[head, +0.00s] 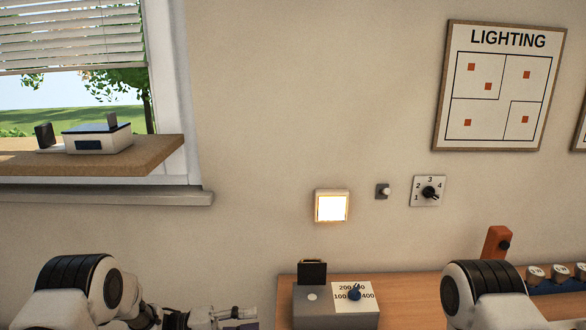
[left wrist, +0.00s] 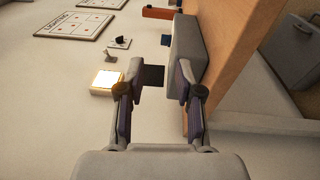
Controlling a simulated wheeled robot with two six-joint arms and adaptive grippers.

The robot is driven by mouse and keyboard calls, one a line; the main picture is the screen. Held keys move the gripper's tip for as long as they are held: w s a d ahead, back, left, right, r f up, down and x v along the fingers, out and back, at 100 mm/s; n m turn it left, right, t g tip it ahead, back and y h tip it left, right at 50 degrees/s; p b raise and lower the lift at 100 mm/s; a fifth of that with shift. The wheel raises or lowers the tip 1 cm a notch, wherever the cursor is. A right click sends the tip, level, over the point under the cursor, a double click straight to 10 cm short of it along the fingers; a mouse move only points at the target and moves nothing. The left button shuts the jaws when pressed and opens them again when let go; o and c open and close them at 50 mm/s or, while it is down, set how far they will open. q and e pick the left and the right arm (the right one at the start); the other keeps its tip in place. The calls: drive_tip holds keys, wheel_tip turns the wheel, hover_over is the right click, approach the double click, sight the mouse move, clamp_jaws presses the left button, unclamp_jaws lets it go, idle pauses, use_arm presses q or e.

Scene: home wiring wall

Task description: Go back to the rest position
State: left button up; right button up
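My left gripper (head: 236,317) is at the bottom of the head view, left of the wooden shelf. In the left wrist view my left gripper (left wrist: 156,78) has its two fingers spread apart, with nothing clearly held. A dark upright block (left wrist: 152,75) on the grey control box (left wrist: 185,45) shows beyond the gap between the fingers. My right arm comes in at the lower right of the head view; its gripper is outside the picture.
The grey box (head: 335,307), with a dial and a black block (head: 312,272), stands on the wooden shelf (head: 420,281). A lit square lamp (head: 331,207), a small switch (head: 383,191) and a numbered dial (head: 429,191) are on the wall. A windowsill (head: 90,160) juts out at the left.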

use_arm(q)
drive_tip(key=s+a+f+n+t+y, duration=0.3)
drive_tip(key=s+f+y, duration=0.35)
drive_tip(key=f, duration=0.25)
drive_tip(key=s+a+f+n+t+y, duration=0.25)
drive_tip(key=s+f+y, duration=0.35)
drive_tip(key=f, duration=0.4)
drive_tip(key=s+a+f+m+g+y, duration=0.1)
drive_tip(key=s+a+m+g+y, duration=0.2)
drive_tip(key=s, duration=0.8)
drive_tip(key=s+a+f+m+g+y, duration=0.1)
drive_tip(key=s+a+m+g+y, duration=0.2)
drive_tip(key=s, duration=0.9)
drive_tip(key=shift+s+a+f+m+g, duration=0.3)
drive_tip(key=shift+a+m+g, duration=0.35)
drive_tip(key=shift+a, duration=1.2)
